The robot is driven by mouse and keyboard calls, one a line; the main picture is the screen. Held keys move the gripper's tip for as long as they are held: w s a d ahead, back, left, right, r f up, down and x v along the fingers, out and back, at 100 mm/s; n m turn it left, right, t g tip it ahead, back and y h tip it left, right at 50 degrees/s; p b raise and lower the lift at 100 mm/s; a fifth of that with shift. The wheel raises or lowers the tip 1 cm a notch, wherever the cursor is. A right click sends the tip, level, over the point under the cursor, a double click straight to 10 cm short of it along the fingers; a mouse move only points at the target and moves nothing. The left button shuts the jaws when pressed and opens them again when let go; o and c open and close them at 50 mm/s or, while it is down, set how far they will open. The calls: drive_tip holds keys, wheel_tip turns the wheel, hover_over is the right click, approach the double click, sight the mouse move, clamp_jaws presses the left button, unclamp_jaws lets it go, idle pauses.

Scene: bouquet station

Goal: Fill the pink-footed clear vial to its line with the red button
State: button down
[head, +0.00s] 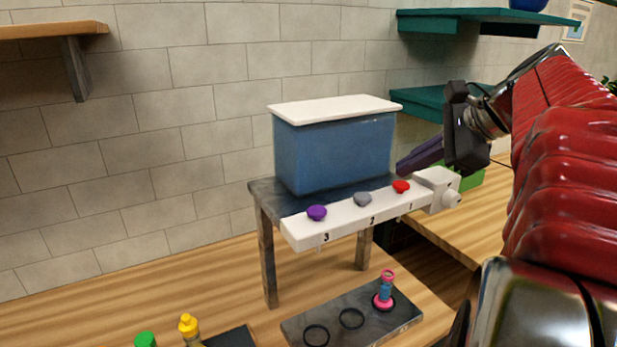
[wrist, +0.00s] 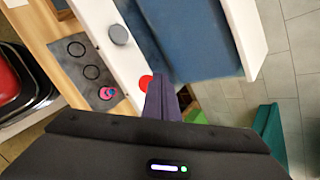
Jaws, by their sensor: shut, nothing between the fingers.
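The pink-footed vial (head: 385,292) stands upright in the right-hand ring of a dark slab, below the red-button end of the dispenser bar. Its middle looks blue and a pink ring shows at its top; its line and exact level are too small to tell. It also shows in the wrist view (wrist: 107,93). The red button (head: 401,186) sits on the white bar (head: 345,222) above the number 1; the wrist view shows it partly hidden by my fingers (wrist: 146,82). My gripper (head: 403,167) is shut and empty, its tips just above and behind the red button; contact is unclear.
Grey (head: 363,199) and purple (head: 317,212) buttons lie left along the bar, with a white knob (head: 452,198) at its right end. A blue tank (head: 335,150) stands behind. The slab (head: 340,338) has two empty rings. A yellow-capped bottle (head: 189,326) stands front left.

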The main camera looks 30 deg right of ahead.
sight(405, 186)
drive_tip(key=shift+r, duration=2.5)
idle(1.2)
drive_tip(key=shift+a+r+n+h, duration=0.15)
drive_tip(key=shift+r+n, duration=0.45)
drive_tip(key=shift+n, duration=2.2)
drive_tip(key=shift+d+r+n+h, duration=0.1)
drive_tip(key=shift+r+n, duration=0.55)
drive_tip(key=shift+n, duration=2.15)
drive_tip(key=shift+a+r+n+h, duration=0.15)
drive_tip(key=shift+r+n, duration=0.45)
drive_tip(key=shift+n, duration=2.2)
drive_tip(key=shift+d, duration=0.1)
drive_tip(key=shift+f, duration=4.4)
